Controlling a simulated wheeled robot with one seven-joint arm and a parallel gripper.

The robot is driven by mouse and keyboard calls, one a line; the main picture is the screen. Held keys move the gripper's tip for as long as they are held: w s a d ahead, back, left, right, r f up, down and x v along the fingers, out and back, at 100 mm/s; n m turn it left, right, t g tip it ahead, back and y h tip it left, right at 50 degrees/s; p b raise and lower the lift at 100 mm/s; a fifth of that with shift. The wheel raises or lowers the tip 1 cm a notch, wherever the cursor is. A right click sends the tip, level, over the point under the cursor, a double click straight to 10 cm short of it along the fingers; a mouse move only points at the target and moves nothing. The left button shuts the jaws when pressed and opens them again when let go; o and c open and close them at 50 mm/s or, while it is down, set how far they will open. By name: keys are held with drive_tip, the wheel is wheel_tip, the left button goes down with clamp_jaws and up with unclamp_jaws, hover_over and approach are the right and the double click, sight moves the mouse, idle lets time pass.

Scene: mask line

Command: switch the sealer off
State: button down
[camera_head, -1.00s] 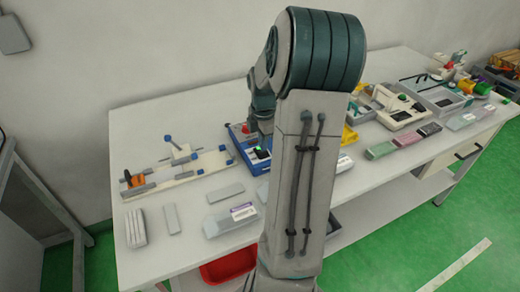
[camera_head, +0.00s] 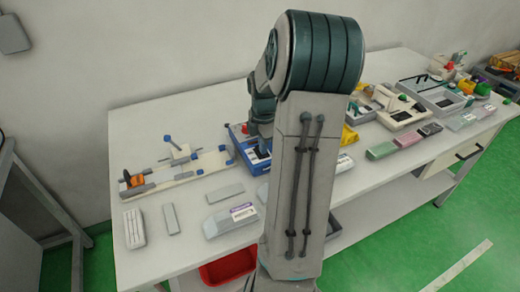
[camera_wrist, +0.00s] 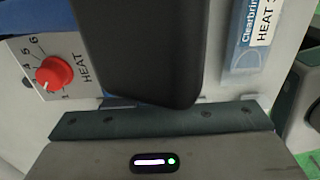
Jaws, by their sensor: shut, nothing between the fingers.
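The sealer (camera_head: 236,140) is the blue unit near the middle of the bench, partly behind my arm in the head view. In the wrist view its red HEAT knob (camera_wrist: 54,73) sits on a white numbered dial at the left. My gripper (camera_wrist: 150,92) is shut and empty. Its dark fingers fill the upper middle of the wrist view, over the sealer, and hide what lies behind them. I cannot make out the sealer's switch or tell whether the fingers touch it. A lit white bar and green dot (camera_wrist: 155,162) show on a grey housing at the bottom; whose housing is unclear.
A label card (camera_wrist: 256,35) reading HEAT 3 is right of the fingers. A white fixture (camera_head: 180,170) with blue knobs stands left of the sealer. Trays (camera_head: 400,108) and a pink box (camera_head: 381,151) are to the right.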

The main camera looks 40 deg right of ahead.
wheel_tip(320, 180, up, 7)
drive_tip(key=p, duration=0.6)
idle(0.6)
drive_tip(key=s+a+r+m+t+h, duration=0.1)
drive_tip(key=s+a+r+m, duration=0.2)
drive_tip(key=a, duration=0.4)
drive_tip(key=a+r+m, duration=0.3)
drive_tip(key=a+r, duration=0.1)
drive_tip(key=a, duration=0.3)
drive_tip(key=s+a+r+m+t+y, duration=0.1)
drive_tip(key=s+a+r+m+t, duration=0.1)
drive_tip(key=s+a+m, duration=0.7)
drive_tip(key=shift+s+a+r, duration=0.45)
drive_tip(key=shift+s+a, duration=0.45)
drive_tip(key=shift+a, duration=0.85)
